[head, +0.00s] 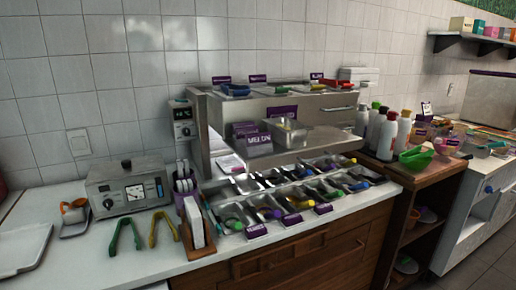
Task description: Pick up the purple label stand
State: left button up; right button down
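Several purple label stands with white lettering are in the head view, and I cannot tell which one the task names. A larger purple label stand (258,146) stands on the metal shelf (318,138) of the toppings unit, with another purple label stand (283,112) behind it. Three small purple label stands, at left (256,231), middle (293,220) and right (323,208), stand along the front of the topping trays. More small purple labels (257,78) are on the top level. Neither of my grippers is in view.
Metal trays with coloured-handled scoops (265,212) fill the counter's middle. Green tongs (124,234), yellow tongs (163,228) and a metal appliance (129,187) are at left. Bottles (387,136) and a green bowl (416,157) stand at right. Some white counter at front left is clear.

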aim_at(260, 144)
jog(key=i+l+u, duration=0.15)
jog(key=l, duration=0.2)
jog(key=i+l+u, duration=0.1)
jog(key=i+l, duration=0.2)
jog(key=i+l+u, duration=0.15)
jog(key=l, duration=0.35)
jog(key=i+l+u, duration=0.1)
jog(key=l, duration=0.3)
jog(key=i+l+u, duration=0.15)
jog(key=l, duration=0.3)
jog(key=i+l+u, duration=0.1)
jog(key=l, duration=0.35)
jog(key=i+l+u, duration=0.15)
jog(key=l, duration=0.3)
jog(key=i+l+u, duration=0.1)
jog(key=l, duration=0.4)
jog(key=i, duration=0.05)
